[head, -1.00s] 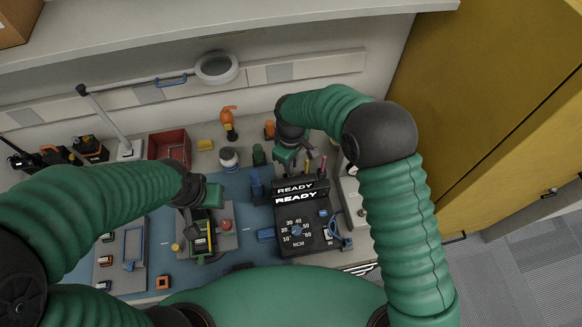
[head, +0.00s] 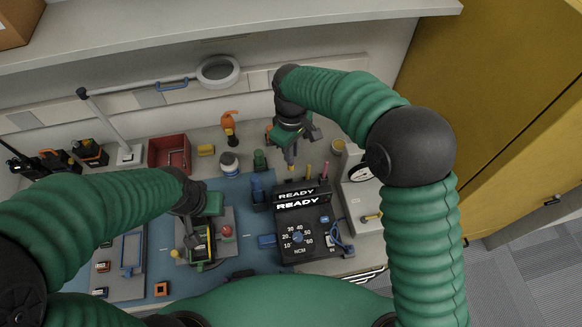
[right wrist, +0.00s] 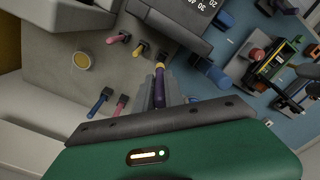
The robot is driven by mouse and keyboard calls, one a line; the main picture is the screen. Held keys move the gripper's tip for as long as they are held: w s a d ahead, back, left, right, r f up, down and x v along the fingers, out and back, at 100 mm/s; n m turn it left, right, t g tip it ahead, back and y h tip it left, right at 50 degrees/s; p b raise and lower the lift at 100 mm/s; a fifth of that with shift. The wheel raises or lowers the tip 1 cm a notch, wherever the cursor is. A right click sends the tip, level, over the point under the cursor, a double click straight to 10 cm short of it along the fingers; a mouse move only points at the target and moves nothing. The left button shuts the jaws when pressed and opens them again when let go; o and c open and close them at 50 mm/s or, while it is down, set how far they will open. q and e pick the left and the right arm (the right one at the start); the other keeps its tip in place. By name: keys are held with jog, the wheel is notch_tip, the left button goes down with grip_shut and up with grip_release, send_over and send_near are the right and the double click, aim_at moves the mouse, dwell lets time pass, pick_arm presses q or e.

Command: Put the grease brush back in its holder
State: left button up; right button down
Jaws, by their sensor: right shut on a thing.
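My right gripper (head: 290,151) is at the back of the bench, behind the black READY unit. In the right wrist view its grey fingers (right wrist: 159,94) are shut on a slim purple-handled tool (right wrist: 160,87) with a yellow band at its far end, which looks like the grease brush. Its bristles cannot be made out. A yellow handle (right wrist: 140,48) and a pink handle (right wrist: 118,38) stand beside it. I cannot clearly pick out the holder.
The black READY unit (head: 302,233) stands in front of my right gripper. A round yellow-topped tin (head: 337,146) and a grey machine with a dial (head: 363,198) are to the right. A red bin (head: 170,153) is at the back left. Blue and red tools (right wrist: 110,104) lie near my right gripper.

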jog(key=f+m, duration=0.1)
jog(key=m, duration=0.1)
jog(key=f+m, duration=0.1)
jog(key=f, duration=0.1)
jog(key=shift+w+a+f+m+p, duration=0.1)
jog(key=shift+a+f+m+p, duration=0.05)
jog(key=shift+a+m+p, duration=0.25)
notch_tip(320, 180, down, 10)
jog(key=shift+r+p, duration=0.25)
jog(key=shift+p, duration=0.5)
jog(key=c, duration=1.4)
grip_release()
jog(key=shift+c, duration=0.2)
notch_tip(320, 180, up, 12)
jog(key=shift+r+b, duration=0.1)
jog(key=shift+b, duration=1)
jog(key=s+d+m+t, duration=0.2)
jog(key=s+d+m, duration=0.4)
jog(key=s+d, duration=1.1)
jog(key=shift+d+r+m+t, duration=0.2)
jog(key=shift+d+m+t, duration=0.15)
jog(key=shift+d, duration=1.3)
